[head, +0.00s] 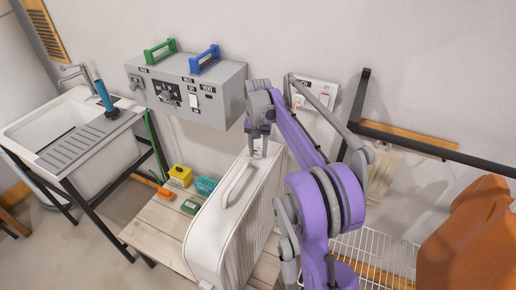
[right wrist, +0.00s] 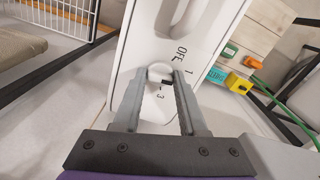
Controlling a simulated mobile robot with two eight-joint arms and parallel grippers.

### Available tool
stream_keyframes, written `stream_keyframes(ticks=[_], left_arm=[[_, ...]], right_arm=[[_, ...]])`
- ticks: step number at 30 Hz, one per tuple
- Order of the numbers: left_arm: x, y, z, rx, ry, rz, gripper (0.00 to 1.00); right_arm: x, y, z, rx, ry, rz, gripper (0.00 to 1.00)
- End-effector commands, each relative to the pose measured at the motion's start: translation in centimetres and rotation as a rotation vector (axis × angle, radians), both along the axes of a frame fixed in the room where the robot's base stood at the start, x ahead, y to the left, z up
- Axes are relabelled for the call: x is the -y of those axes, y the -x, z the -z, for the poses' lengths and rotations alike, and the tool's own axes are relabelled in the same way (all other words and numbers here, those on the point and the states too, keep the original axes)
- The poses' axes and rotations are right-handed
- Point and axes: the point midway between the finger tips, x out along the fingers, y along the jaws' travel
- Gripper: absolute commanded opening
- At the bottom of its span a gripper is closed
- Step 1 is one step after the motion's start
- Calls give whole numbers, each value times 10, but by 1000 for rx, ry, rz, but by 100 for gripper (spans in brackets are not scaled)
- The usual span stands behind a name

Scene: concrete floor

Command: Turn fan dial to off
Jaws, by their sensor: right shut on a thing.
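The fan (head: 238,215) is a white upright box with a grip slot in its top, standing on a wooden table. It also fills the middle of the right wrist view (right wrist: 205,20). Its dial (right wrist: 157,74) is a small round white knob with printed marks around it, among them OFF and 3. My right gripper (head: 260,151) reaches down to the fan's top. In the right wrist view its two grey fingers (right wrist: 161,76) are shut on the dial, one on each side. A dark mark shows beside the knob; which setting it points to is unclear. The dial is hidden in the head view.
A grey control box (head: 186,90) with switches and green and blue handles hangs on the wall behind. Yellow (head: 180,175) and teal (head: 205,186) boxes lie on the table left of the fan. A sink (head: 72,130) stands far left, a white wire rack (head: 385,258) right.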

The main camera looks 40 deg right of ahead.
Motion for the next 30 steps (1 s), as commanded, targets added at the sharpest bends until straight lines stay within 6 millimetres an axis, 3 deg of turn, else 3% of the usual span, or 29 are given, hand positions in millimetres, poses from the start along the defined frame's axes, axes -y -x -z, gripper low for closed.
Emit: stream_keyframes(ticks=[30], left_arm=[[0,-4,-12,7,0,0,0]], right_arm=[[0,0,-1,0,1,-921,0]])
